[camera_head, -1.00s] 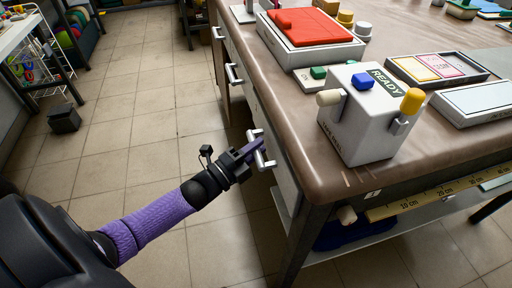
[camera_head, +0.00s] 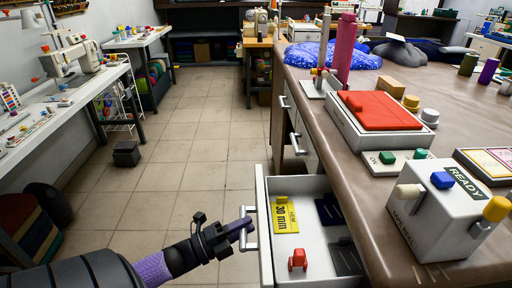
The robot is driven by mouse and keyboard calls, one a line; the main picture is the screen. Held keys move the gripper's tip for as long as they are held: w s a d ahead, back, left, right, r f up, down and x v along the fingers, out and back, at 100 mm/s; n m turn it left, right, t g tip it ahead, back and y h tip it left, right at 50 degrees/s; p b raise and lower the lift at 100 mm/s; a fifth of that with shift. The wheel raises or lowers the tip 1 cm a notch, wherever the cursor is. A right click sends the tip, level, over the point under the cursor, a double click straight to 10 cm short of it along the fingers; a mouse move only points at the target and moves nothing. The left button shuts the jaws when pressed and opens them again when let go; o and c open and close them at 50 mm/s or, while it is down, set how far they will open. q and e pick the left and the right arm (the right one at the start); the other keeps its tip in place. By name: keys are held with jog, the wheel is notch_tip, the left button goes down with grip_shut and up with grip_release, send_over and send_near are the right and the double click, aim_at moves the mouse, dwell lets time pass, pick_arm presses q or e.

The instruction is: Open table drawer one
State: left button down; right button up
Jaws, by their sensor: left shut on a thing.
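The near table drawer (camera_head: 266,243) is pulled out on the left side of the brown table (camera_head: 330,132). Inside it lie a yellow hem card (camera_head: 286,218), a red item (camera_head: 298,260), a dark blue item and a dark grey item. My left gripper (camera_head: 243,229) is shut on the drawer's metal handle (camera_head: 249,228), at the drawer's front. Two other drawer handles (camera_head: 296,143) show further back on the table side, with their drawers closed. My right gripper is not in view.
On the table stand a READY box (camera_head: 445,215) with knobs, a red-topped white box (camera_head: 381,112) and a pink roll (camera_head: 347,50). The tiled floor (camera_head: 185,150) left of the drawer is clear. A small dark bin (camera_head: 126,153) stands near the left bench.

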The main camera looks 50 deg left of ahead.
pick_arm(q)
jog(key=shift+s+a+f, duration=0.1)
jog(key=shift+s, duration=0.05)
jog(key=c, duration=0.8)
grip_release()
jog(key=v, duration=1)
jog(key=s+d+f+n+g+y, duration=0.1)
jog(key=s+f+n+g+y, duration=0.2)
jog(key=f, duration=0.4)
jog(key=s+d+f+n+g+y, duration=0.2)
jog(key=f+n+g, duration=0.1)
jog(key=f+n, duration=0.3)
jog(key=s+d+f+n+g+y, duration=0.1)
jog(key=s+f+n+g+y, duration=0.15)
jog(key=f, duration=0.55)
jog(key=s+d+f+n+g, duration=0.3)
jog(key=s+d+f+g, duration=0.1)
jog(key=s, duration=0.4)
jog(key=s+d+f+n+g, duration=0.3)
jog(key=s+d+f+g, duration=0.2)
jog(key=s+d+g, duration=0.1)
jog(key=shift+s+d+f+g, duration=0.15)
jog(key=shift+s+d+g, duration=0.2)
jog(key=shift+s+g, duration=0.5)
